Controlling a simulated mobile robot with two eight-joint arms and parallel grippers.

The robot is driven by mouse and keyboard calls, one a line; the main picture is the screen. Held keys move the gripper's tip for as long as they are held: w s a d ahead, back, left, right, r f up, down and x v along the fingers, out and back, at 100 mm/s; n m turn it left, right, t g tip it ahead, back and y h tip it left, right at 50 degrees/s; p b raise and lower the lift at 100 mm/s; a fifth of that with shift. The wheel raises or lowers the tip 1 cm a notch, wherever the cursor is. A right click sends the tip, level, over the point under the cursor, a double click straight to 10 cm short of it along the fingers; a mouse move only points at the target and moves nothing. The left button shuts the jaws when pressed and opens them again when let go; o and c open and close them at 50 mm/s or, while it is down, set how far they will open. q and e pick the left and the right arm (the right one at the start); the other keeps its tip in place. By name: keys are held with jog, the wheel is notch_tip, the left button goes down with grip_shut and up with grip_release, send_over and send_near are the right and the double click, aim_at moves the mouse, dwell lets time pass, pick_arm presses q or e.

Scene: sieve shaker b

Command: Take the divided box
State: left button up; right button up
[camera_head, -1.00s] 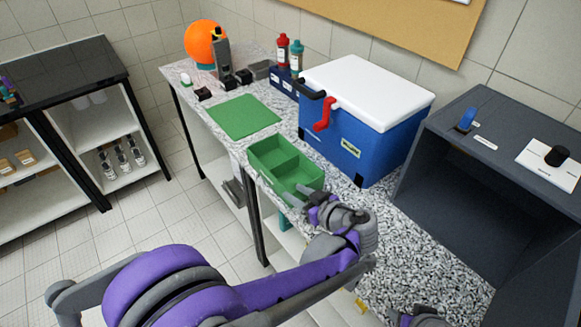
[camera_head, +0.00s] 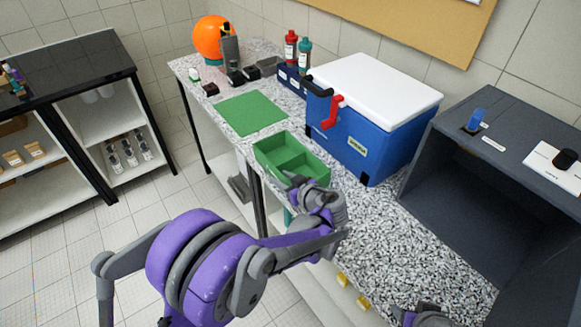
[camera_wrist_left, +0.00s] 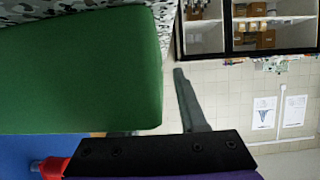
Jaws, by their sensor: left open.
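The divided box (camera_head: 268,158) is a green open tray with a cross wall. It stands on the speckled bench, near the front edge, in the head view. My left gripper (camera_head: 298,184) is at its near right end, with the fingers pointing at the box. In the left wrist view, the green box wall (camera_wrist_left: 80,70) fills the left side, very close. One grey finger shows clear of the box on its right; the other is mostly hidden by the box. The jaws are open. I cannot tell whether a wall lies between the fingers.
A blue cooler (camera_head: 350,146) with a white lid and red handle stands right behind the box. A green mat (camera_head: 250,113) lies to the left. A dark grey housing (camera_head: 510,175) stands at right. Speckled bench top (camera_head: 420,235) is free between them.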

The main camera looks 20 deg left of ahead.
pick_arm(q)
grip_shut()
dwell(1.3)
